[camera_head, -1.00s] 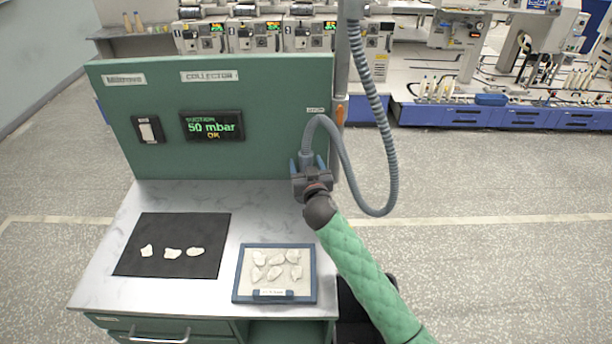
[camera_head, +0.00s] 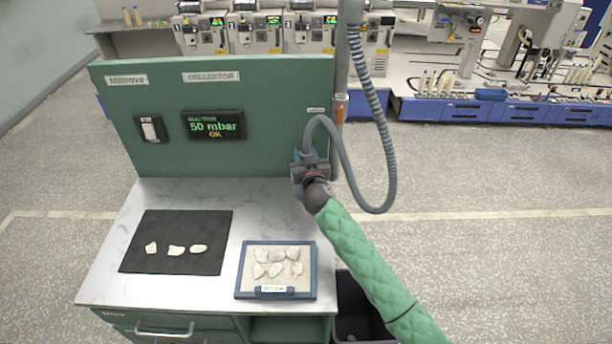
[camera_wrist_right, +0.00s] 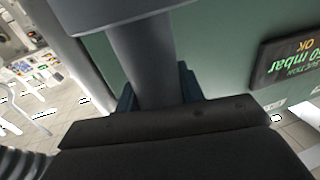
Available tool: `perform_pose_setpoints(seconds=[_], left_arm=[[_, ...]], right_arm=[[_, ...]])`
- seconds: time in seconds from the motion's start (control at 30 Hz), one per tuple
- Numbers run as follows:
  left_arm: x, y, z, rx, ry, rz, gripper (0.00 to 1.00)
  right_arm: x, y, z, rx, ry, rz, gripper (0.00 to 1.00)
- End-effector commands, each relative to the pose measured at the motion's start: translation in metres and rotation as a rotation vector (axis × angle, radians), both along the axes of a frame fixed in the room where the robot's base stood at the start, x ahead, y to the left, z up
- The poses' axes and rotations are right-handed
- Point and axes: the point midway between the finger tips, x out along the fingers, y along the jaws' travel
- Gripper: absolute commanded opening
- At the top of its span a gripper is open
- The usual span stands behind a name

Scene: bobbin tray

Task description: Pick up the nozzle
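The nozzle (camera_wrist_right: 150,65) is a grey tube at the end of a grey hose, by the right edge of the green panel. My right gripper (camera_head: 309,157) reaches it from below in the head view. In the wrist view its blue fingers (camera_wrist_right: 157,93) stand on either side of the nozzle, close against it, and look shut on it. The gripper body hides the nozzle's lower part, and I cannot tell whether the nozzle still rests in a holder. My left gripper is not in view.
The grey hose (camera_head: 389,160) loops right and up along a post. The green panel (camera_head: 280,110) has a display reading 50 mbar OK. On the marble worktop (camera_head: 180,193) lie a black mat (camera_head: 150,226) with 3 pale pieces and a blue-framed tray (camera_head: 239,284) with several more.

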Motion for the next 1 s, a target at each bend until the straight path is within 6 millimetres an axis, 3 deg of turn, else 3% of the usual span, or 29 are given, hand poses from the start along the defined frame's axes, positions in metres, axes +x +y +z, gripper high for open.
perform_pose_setpoints(seconds=[0.03,0.1,0.47,0.7,1.0], left_arm=[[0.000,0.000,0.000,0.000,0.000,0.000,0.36],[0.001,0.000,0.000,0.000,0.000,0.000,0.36],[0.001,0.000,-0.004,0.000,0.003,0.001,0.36],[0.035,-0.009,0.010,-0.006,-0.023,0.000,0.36],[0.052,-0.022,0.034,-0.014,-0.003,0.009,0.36]], right_arm=[[0.000,0.000,0.000,0.000,0.000,0.000,0.13],[0.000,0.000,0.000,0.000,0.000,0.000,0.00],[0.000,0.000,0.009,0.002,-0.004,0.000,0.00],[0.000,0.000,0.049,0.003,-0.005,0.000,0.00],[0.000,0.000,0.090,0.001,-0.002,0.000,0.00]])
